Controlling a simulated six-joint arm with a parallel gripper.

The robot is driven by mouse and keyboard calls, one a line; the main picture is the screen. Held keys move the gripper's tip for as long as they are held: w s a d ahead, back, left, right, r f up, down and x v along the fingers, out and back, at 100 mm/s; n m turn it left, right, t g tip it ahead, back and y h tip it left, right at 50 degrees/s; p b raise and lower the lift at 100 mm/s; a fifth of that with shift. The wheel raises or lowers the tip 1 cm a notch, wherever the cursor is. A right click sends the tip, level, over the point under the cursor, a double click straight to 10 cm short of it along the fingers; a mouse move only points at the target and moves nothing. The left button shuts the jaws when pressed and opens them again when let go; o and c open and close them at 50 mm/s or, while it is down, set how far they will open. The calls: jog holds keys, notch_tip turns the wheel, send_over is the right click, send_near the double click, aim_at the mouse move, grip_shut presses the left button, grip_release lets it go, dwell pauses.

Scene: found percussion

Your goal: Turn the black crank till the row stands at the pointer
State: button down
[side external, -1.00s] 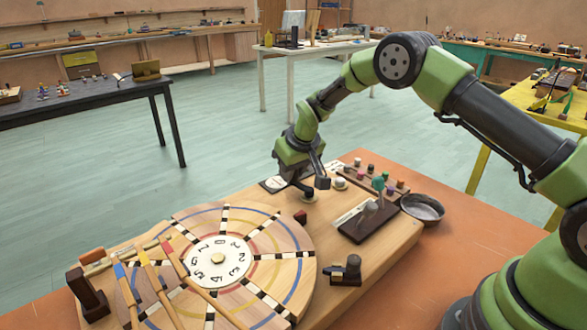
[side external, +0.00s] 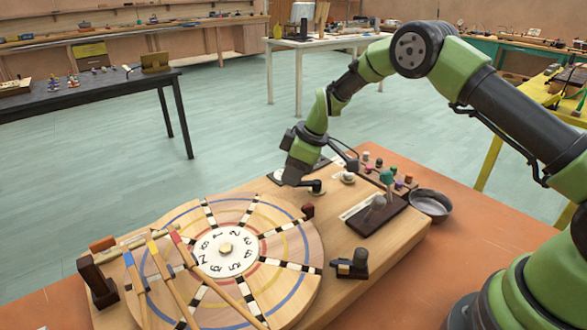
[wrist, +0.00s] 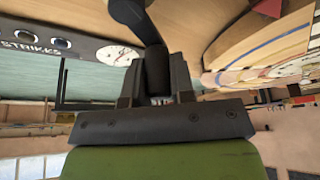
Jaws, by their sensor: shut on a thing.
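My gripper (side external: 300,178) is beyond the wheel and tilted. In the wrist view my gripper (wrist: 157,85) is shut on the upright handle of the black crank (wrist: 156,66). The crank's arm runs from there to the top edge. The black crank (side external: 316,187) shows only partly in the side view. The wooden wheel (side external: 310,248) carries several black-and-white rows and a white numbered dial (side external: 222,266). A small dark red block, seemingly the pointer (side external: 307,210), stands at its far right rim. One row (side external: 273,227) ends near it; I cannot tell whether they line up.
Mallets with blue, yellow and red ends (side external: 153,245) lie across the wheel's left side. A black block (side external: 350,264) stands right of the wheel. A dark plate (side external: 380,222) with knobs and a grey bowl (side external: 430,204) are farther right.

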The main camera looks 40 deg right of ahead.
aim_at(311, 184)
jog(key=shift+s+a+n, duration=0.15)
jog(key=shift+n, duration=0.35)
jog(key=c, duration=1)
grip_release()
jog(key=shift+o, duration=0.2)
jog(key=shift+s, duration=0.1)
jog(key=v, duration=1)
